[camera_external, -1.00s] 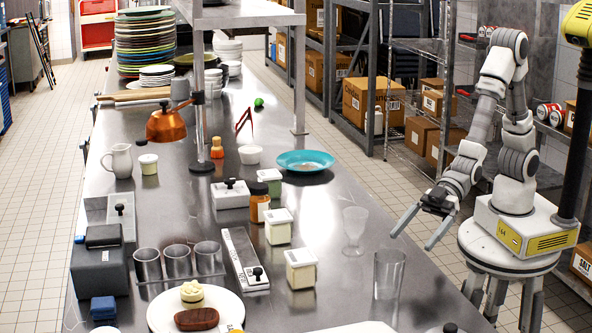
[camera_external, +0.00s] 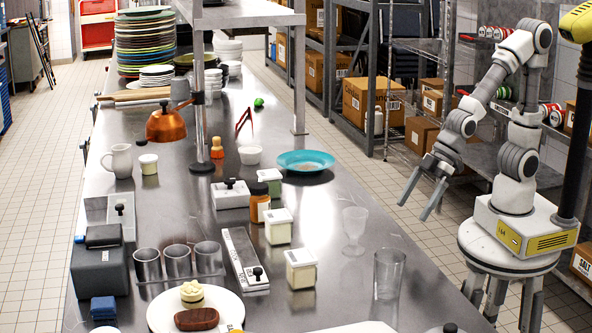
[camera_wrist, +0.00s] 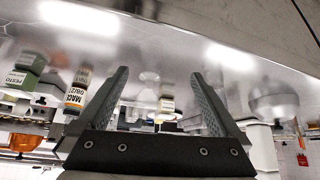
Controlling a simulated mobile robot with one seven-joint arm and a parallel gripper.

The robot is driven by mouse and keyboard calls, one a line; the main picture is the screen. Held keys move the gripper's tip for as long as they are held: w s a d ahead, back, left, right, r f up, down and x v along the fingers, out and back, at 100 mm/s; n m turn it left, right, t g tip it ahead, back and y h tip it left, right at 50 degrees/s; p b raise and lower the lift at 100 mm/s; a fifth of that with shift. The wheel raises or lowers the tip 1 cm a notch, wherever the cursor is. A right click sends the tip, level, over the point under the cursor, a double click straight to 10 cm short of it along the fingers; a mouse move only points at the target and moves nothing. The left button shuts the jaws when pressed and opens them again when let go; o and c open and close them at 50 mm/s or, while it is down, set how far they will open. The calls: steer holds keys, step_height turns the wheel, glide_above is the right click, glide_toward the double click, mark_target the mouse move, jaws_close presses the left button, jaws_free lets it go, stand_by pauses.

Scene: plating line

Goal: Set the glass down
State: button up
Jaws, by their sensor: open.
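A clear stemmed glass (camera_external: 354,228) stands upright on the steel table, near its right edge. A clear tumbler (camera_external: 389,274) stands upright closer to the camera. My gripper (camera_external: 413,211) is open and empty, to the right of the stemmed glass and apart from it, its fingers pointing down and left. In the wrist view my gripper (camera_wrist: 161,74) shows both fingers spread with nothing held between them. A faint, pale shape shows beyond the fingers there; I cannot tell whether it is the stemmed glass.
The steel table (camera_external: 345,190) has free room around the stemmed glass. A turquoise plate (camera_external: 306,160) lies farther back. Lidded jars (camera_external: 301,270) stand to the left of the glasses. A white plate (camera_external: 160,310) with food is at the front left.

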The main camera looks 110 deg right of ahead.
steer(key=s+d+r+m, duration=0.1)
steer(key=s+d+r, duration=0.3)
steer(key=s, duration=0.3)
steer(key=s+d+r+m+g+h, duration=0.1)
steer(key=s+d+r, duration=0.3)
steer(key=s+r, duration=0.2)
steer(key=shift+s+r, duration=0.15)
steer(key=shift+s, duration=0.95)
step_height(320, 180, up, 7)
steer(key=p, duration=0.7)
step_height(320, 180, down, 18)
steer(key=b, duration=1.8)
steer(key=shift+f, duration=0.25)
steer(key=shift+r, duration=0.1)
stand_by(1.7)
